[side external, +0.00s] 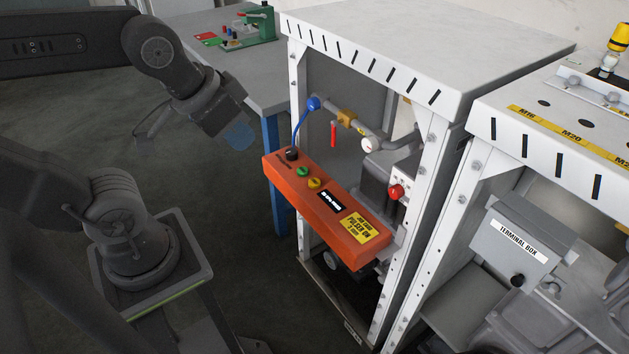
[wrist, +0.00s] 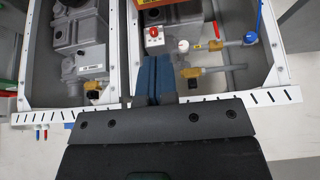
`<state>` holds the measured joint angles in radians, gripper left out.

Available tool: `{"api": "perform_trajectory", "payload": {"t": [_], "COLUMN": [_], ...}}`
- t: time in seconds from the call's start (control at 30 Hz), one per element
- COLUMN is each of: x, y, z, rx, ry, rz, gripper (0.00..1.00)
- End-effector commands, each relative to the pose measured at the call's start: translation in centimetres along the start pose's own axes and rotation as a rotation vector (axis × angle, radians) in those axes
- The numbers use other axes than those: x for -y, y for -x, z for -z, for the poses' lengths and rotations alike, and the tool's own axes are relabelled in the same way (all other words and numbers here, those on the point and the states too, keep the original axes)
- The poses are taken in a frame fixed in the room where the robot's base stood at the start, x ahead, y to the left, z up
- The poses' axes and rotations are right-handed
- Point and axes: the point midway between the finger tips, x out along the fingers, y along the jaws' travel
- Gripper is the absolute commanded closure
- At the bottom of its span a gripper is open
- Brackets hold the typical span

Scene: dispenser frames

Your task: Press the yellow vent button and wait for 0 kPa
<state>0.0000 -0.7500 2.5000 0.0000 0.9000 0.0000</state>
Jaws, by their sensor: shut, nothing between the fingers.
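The orange control box (side external: 284,176) is mounted on the front of a white frame in the side view. On its top are a black knob (side external: 292,153), a green button (side external: 302,171), the yellow vent button (side external: 314,183) and a small dark display (side external: 333,201) whose reading is too small to make out. My gripper (side external: 240,136) is left of and above the box, clear of the button. Its blue fingers are shut together and empty, as the wrist view also shows (wrist: 153,80). The yellow button does not show in the wrist view.
A second frame with a terminal box (side external: 515,245) stands right. A grey bench (side external: 225,45) is behind. Open space lies between my gripper and the box.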

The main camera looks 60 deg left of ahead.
Motion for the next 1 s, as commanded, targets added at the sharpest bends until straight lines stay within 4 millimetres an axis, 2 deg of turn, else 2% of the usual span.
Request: {"api": "perform_trajectory", "payload": {"t": [0.4, 0.57, 0.77, 1.0], "x": [0.0, 0.7, 3.1, 6.8], "y": [0.0, -1.0, -4.6, -10.7], "z": [0.0, 1.2, 5.0, 9.3], "rx": [0.0, -0.01, -0.047, -0.101], "ry": [-0.001, -0.018, -0.104, -0.262], "rz": [0.001, 0.027, 0.107, 0.193], "gripper": [1.0, 1.0, 1.0, 1.0]}}
